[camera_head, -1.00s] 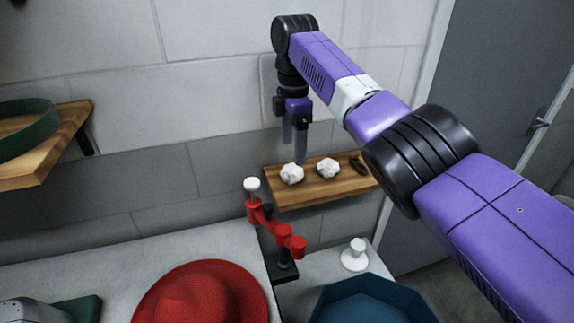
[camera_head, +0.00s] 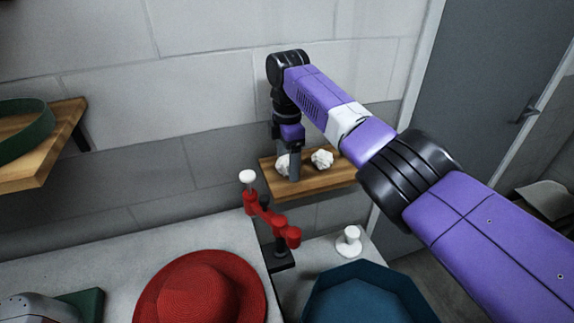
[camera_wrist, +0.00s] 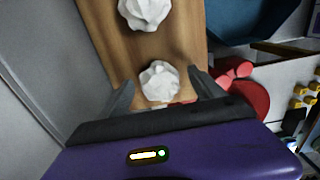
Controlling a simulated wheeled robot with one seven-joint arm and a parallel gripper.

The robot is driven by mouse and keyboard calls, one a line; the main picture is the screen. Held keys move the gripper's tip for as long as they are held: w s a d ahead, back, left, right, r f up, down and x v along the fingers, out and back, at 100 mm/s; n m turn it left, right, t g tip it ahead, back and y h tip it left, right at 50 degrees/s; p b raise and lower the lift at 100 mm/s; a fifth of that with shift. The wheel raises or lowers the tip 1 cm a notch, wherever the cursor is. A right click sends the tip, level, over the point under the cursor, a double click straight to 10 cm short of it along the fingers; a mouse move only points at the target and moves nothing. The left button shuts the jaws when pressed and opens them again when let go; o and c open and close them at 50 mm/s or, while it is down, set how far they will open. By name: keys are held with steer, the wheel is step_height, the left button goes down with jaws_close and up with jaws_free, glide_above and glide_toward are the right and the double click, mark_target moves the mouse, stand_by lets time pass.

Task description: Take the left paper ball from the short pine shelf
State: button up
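The short pine shelf (camera_head: 322,182) is on the wall. The left paper ball (camera_head: 282,165), white and crumpled, sits at its left part, partly covered by a finger of my gripper (camera_head: 286,176). My gripper points down and is open. In the wrist view the left paper ball (camera_wrist: 159,82) lies between the two spread fingers (camera_wrist: 163,90), with a gap visible on each side. The right paper ball (camera_head: 322,159) rests apart on the shelf and shows at the top of the wrist view (camera_wrist: 145,12).
A red clamp-like tool (camera_head: 269,218) with a white knob stands in front of the shelf. A red hat (camera_head: 200,290), a blue polygonal tray (camera_head: 365,297) and a white knob-like piece (camera_head: 349,241) are below. The wall is close behind the shelf.

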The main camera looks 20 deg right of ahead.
steer(key=c, duration=1.4)
steer(key=shift+o, duration=0.2)
steer(key=shift+r, duration=0.15)
